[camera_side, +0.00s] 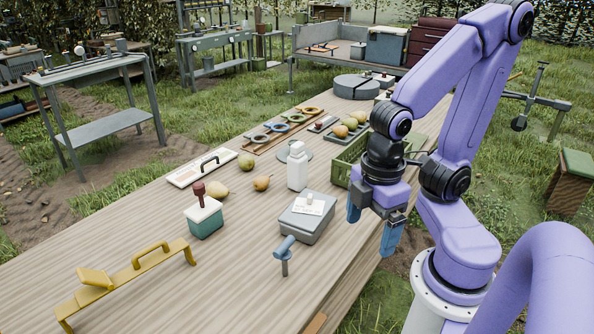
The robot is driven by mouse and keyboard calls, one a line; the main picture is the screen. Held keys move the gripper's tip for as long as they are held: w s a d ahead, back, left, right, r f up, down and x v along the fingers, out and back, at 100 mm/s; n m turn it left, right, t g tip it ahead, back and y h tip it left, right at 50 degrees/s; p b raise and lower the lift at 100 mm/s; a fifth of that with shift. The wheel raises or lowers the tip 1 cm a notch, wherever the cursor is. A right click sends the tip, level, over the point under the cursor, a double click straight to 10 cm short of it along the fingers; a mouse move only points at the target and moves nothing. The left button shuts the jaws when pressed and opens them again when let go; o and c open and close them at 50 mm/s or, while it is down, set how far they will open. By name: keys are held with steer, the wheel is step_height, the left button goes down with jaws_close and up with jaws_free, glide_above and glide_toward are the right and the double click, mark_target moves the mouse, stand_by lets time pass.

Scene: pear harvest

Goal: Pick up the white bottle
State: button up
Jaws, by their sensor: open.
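The white bottle (297,168) stands upright near the middle of the wooden table (165,265). It has a narrow neck and cap. My gripper (371,230) hangs to the right of the bottle and nearer the camera, by the table's right edge. Its two blue fingers point down and are apart, with nothing seen between them. The bottle and gripper are not touching.
A grey box (307,218) with a paper on top lies just in front of the bottle. A blue-handled tool (285,250) stands nearer. Pears (262,183) lie left of the bottle. A green crate (347,165) is to its right.

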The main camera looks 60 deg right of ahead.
steer(key=w+d+f+n+h, duration=0.1)
steer(key=w+d+h, duration=0.2)
steer(key=w, duration=0.6)
steer(key=w+d+f+t+h, duration=0.1)
steer(key=w+d+h, duration=0.25)
steer(key=w, duration=0.65)
steer(key=w+d+f+n+h, duration=0.1)
steer(key=w+d+h, duration=0.15)
steer(key=w, duration=0.65)
steer(key=n+g+h, duration=0.1)
steer(key=n+h, duration=0.2)
steer(key=h, duration=0.6)
glide_above(293, 166)
steer(key=a, duration=0.3)
step_height(293, 166, down, 8)
step_height(293, 166, down, 8)
steer(key=shift+w+d+r, duration=0.1)
steer(key=shift+r, duration=0.15)
steer(key=shift+d, duration=3.75)
